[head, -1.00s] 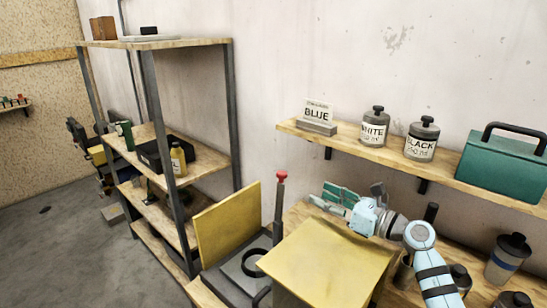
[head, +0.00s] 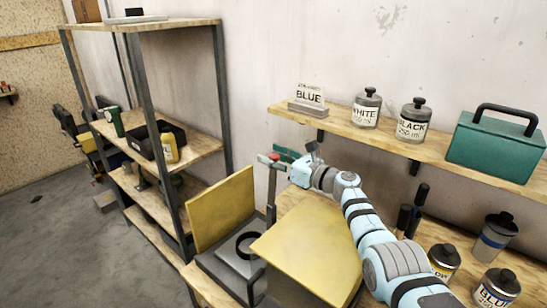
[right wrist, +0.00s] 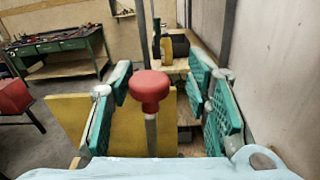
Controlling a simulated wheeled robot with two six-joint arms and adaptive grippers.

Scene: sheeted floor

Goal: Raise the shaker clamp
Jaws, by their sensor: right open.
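The shaker clamp shows as a round red knob (head: 272,156) on a thin grey post (head: 271,190), beside the shaker's grey base (head: 225,268) with a black ring (head: 246,243). My right gripper (head: 277,160) is open at the height of the knob, with its green-padded fingers around it. In the right wrist view the red knob (right wrist: 151,88) stands between the spread fingers of the gripper (right wrist: 160,85), with a gap on either side. The post's lower end is partly hidden in that view. My left gripper is not in view.
A yellow panel (head: 223,207) stands upright behind the base, and a yellow-topped box (head: 310,250) sits in front of my right arm. A wall shelf (head: 350,133) holds labelled bottles and a green toolbox (head: 497,150). A shelving rack (head: 170,150) stands left.

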